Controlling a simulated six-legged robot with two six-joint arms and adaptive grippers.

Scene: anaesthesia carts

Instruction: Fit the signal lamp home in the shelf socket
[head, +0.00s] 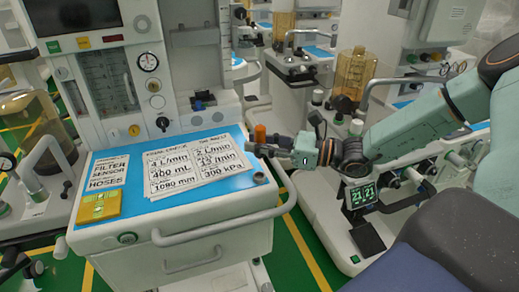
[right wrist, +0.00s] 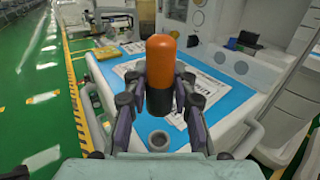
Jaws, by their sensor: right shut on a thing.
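The signal lamp, an orange dome on a dark cylinder (head: 260,133), is upright in my right gripper (head: 268,143). In the right wrist view the lamp (right wrist: 160,65) sits between both fingers of the right gripper (right wrist: 160,88), which is shut on its sides. The shelf socket (head: 259,178) is a small grey ring at the right front corner of the blue-topped cart shelf. In the right wrist view the socket (right wrist: 158,140) shows below the lamp's base in the picture, and the lamp is apart from it. My left gripper is not in view.
Printed sheets (head: 200,160) and a yellow block (head: 98,205) lie on the blue shelf top (head: 150,200). A white handle rail (head: 215,230) runs along its front edge. Another cart with an amber canister (head: 353,75) stands behind my right arm.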

